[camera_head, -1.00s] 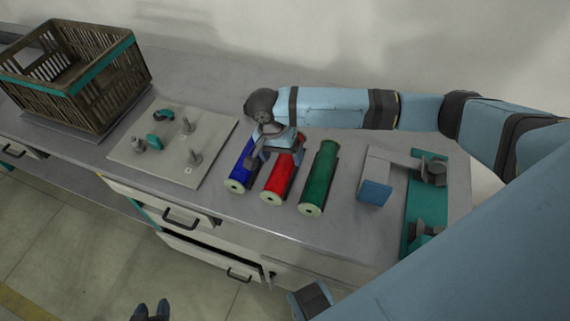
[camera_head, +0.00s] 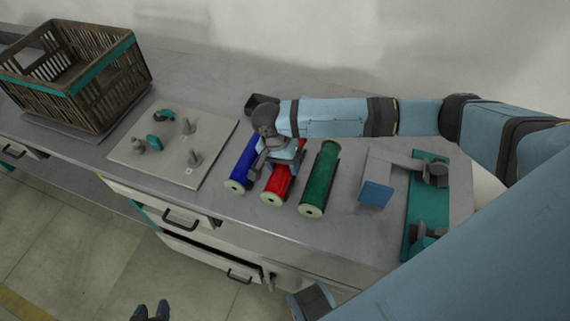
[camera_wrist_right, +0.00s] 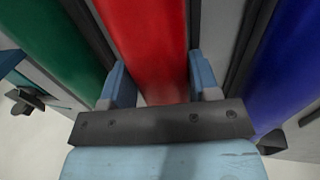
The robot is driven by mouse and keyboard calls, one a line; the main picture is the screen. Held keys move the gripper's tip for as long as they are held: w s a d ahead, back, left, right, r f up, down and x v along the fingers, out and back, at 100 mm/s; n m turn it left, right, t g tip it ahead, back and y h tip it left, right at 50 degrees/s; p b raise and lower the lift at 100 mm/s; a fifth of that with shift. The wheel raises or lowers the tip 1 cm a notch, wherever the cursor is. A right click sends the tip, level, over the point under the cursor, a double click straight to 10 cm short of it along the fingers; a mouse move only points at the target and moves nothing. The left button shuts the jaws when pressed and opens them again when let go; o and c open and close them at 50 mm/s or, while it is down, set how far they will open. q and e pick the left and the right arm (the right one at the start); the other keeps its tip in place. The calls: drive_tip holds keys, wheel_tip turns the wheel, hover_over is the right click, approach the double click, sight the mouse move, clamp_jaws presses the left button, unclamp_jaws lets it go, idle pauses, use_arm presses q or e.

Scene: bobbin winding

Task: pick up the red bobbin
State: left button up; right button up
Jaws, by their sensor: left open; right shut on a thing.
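The red bobbin (camera_head: 278,184) lies between the blue bobbin (camera_head: 239,172) and the green bobbin (camera_head: 320,178) on the bench. My right gripper (camera_head: 271,168) reaches over it from behind and is shut on it. In the right wrist view the red bobbin (camera_wrist_right: 146,40) runs between the two fingers, which sit on either side of it. The right gripper hides part of the bobbin's rear half in the head view. My left gripper (camera_head: 151,311) is at the bottom edge of the head view, open and empty, away from the bench.
A grey board (camera_head: 205,140) with pegs and teal pieces lies left of the bobbins. A brown crate (camera_head: 110,88) stands at the far left. A teal-based fixture (camera_head: 428,205) with a blue plate (camera_head: 376,194) stands at the right. The bobbins lie close together.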

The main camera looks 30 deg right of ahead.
drive_tip(key=shift+r, duration=0.15)
use_arm(q)
drive_tip(key=shift+s+a+r+p, duration=0.15)
drive_tip(key=shift+r+p, duration=0.65)
drive_tip(key=shift+p, duration=0.4)
use_arm(e)
drive_tip(key=s+d+v, duration=0.1)
drive_tip(key=v, duration=0.8)
drive_tip(key=s+d+r+v, duration=0.1)
drive_tip(key=s+d+v, duration=0.1)
drive_tip(key=v, duration=0.8)
drive_tip(key=shift+r, duration=0.2)
use_arm(q)
wheel_tip(320, 180, up, 10)
drive_tip(key=p, duration=1.1)
drive_tip(key=shift+s+a+r, duration=0.15)
drive_tip(key=shift+s+a, duration=0.05)
drive_tip(key=shift+a, duration=0.1)
use_arm(e)
wheel_tip(320, 180, up, 8)
drive_tip(key=s+n+t, duration=0.2)
drive_tip(key=n, duration=0.7)
drive_tip(key=shift+s+d+r+n+h, duration=0.2)
drive_tip(key=shift+n+h, duration=0.1)
drive_tip(key=shift+h, duration=0.1)
use_arm(q)
drive_tip(key=shift+s, duration=0.1)
use_arm(e)
drive_tip(key=shift+f, duration=0.1)
